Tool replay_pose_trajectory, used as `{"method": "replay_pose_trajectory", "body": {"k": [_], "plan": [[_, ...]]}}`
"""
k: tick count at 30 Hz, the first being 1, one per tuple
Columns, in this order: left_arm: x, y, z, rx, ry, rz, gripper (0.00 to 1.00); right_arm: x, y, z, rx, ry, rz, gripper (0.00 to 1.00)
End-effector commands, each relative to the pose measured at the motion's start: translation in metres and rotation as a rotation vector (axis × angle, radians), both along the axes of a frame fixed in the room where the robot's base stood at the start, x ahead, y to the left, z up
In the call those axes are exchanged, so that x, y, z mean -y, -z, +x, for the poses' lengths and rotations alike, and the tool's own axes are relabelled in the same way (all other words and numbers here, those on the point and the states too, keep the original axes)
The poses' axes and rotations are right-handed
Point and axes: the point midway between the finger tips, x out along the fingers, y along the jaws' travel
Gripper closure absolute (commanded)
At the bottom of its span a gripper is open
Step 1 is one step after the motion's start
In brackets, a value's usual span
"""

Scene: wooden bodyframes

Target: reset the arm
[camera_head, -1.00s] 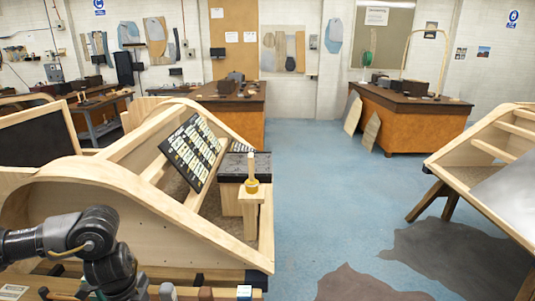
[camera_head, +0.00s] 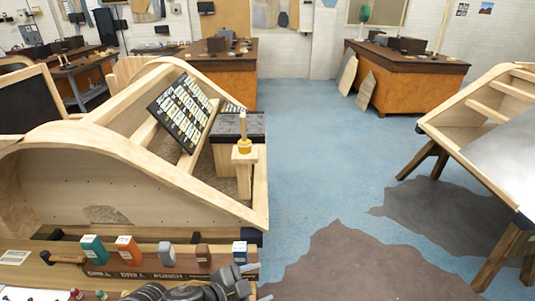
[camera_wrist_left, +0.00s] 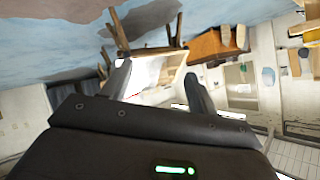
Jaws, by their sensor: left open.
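My left gripper (camera_head: 258,282) is at the bottom edge of the head view, in front of the tool shelf. Its two grey fingers point right and are apart, with nothing between them. In the left wrist view the open fingers (camera_wrist_left: 157,84) also show apart and empty, against a tilted view of the room. Much of my left arm lies below the head view's edge. My right gripper is not in view.
A wooden body frame (camera_head: 130,165) stands ahead on the left. A tool shelf (camera_head: 160,268) with several small blocks is close to my left arm.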

Motion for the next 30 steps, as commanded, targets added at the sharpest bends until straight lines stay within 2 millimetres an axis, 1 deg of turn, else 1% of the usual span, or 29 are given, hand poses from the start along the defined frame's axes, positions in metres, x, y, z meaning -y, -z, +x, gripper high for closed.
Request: {"method": "replay_pose_trajectory", "body": {"k": [1, 2, 5, 6, 7, 9, 11, 12, 15, 18, 23, 27, 29, 30], "plan": [[-0.006, 0.003, -0.004, -0.04, -0.098, -0.041, 0.4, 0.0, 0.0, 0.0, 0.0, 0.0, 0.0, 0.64], [-0.014, 0.005, -0.004, -0.063, -0.165, -0.056, 0.4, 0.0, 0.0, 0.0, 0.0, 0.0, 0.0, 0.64], [-0.051, 0.021, -0.011, -0.169, -0.391, -0.076, 0.4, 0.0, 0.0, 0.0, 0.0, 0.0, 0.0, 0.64], [-0.069, 0.031, -0.018, -0.219, -0.477, -0.073, 0.4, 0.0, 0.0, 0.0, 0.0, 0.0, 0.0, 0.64], [-0.083, 0.039, -0.024, -0.26, -0.539, -0.065, 0.4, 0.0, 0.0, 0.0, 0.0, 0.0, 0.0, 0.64], [-0.112, 0.058, -0.042, -0.35, -0.662, -0.044, 0.4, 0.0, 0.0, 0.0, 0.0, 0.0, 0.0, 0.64], [-0.134, 0.072, -0.06, -0.425, -0.75, -0.022, 0.4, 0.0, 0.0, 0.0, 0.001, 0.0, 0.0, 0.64], [-0.147, 0.08, -0.073, -0.47, -0.8, -0.007, 0.4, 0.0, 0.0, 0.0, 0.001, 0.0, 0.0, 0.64], [-0.174, 0.097, -0.103, -0.572, -0.901, 0.027, 0.4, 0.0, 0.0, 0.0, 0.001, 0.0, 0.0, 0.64], [-0.194, 0.11, -0.132, -0.662, -0.981, 0.059, 0.4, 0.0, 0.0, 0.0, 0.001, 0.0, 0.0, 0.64], [-0.222, 0.125, -0.179, -0.794, -1.088, 0.109, 0.4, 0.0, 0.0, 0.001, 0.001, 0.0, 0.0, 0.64], [-0.22, 0.171, -0.166, -0.805, -1.082, 0.121, 0.4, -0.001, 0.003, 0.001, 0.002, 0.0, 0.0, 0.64], [-0.219, 0.191, -0.163, -0.812, -1.082, 0.127, 0.4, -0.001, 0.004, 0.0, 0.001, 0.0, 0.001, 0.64], [-0.218, 0.205, -0.162, -0.816, -1.08, 0.13, 0.4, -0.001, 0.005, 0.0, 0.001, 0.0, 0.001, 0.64]]}}
